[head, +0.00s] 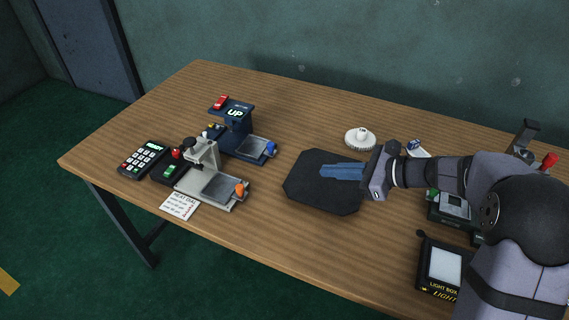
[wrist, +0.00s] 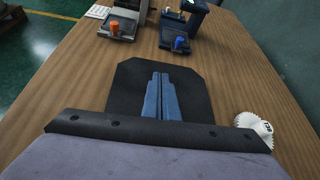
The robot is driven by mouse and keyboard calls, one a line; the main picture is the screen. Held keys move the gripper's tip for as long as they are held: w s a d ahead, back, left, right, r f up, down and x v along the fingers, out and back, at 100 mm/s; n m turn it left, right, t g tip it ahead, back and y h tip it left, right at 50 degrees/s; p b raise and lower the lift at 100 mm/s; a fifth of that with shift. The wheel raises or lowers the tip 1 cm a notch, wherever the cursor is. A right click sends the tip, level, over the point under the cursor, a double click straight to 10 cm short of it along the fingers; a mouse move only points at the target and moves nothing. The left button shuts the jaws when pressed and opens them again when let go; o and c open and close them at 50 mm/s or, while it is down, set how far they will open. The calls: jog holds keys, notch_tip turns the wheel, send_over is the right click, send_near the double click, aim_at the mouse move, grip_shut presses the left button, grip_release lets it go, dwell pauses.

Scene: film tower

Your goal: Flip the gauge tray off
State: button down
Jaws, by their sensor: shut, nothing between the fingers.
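My gripper (head: 322,170) is shut and empty, with its blue fingers pointing left over the black mat (head: 305,198). In the wrist view the gripper (wrist: 159,76) also has its fingers together above the mat. Two stands with flat metal trays are left of it, well apart from the fingers. The pale grey stand (head: 203,155) has a tray (head: 222,188) with an orange knob. The dark blue stand (head: 238,135) shows "UP" and has a tray (head: 258,149) with a blue knob. I cannot tell which is the gauge tray.
A small black box with a green switch (head: 170,171), a keypad (head: 145,157) and a printed card (head: 180,206) lie around the grey stand. A white toothed disc (head: 360,139) is behind the mat. A light box (head: 444,266) is at right. Wood between mat and stands is clear.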

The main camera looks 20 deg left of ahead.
jog(key=shift+w+a+f+m+t+y+b, duration=0.15)
jog(key=shift+w+a+m+y+b, duration=0.2)
jog(key=shift+w, duration=0.3)
jog(key=shift+w+a+f+m+t+y+b, duration=0.15)
jog(key=shift+w+a+m+b, duration=0.1)
jog(key=shift+w+a+m, duration=0.25)
jog(key=shift+w+a+r+y, duration=0.25)
jog(key=shift+w+y, duration=0.05)
jog(key=shift+w, duration=0.25)
send_near(274, 150)
jog(key=x, duration=0.4)
jog(key=shift+s+a, duration=0.1)
jog(key=shift+a, duration=0.9)
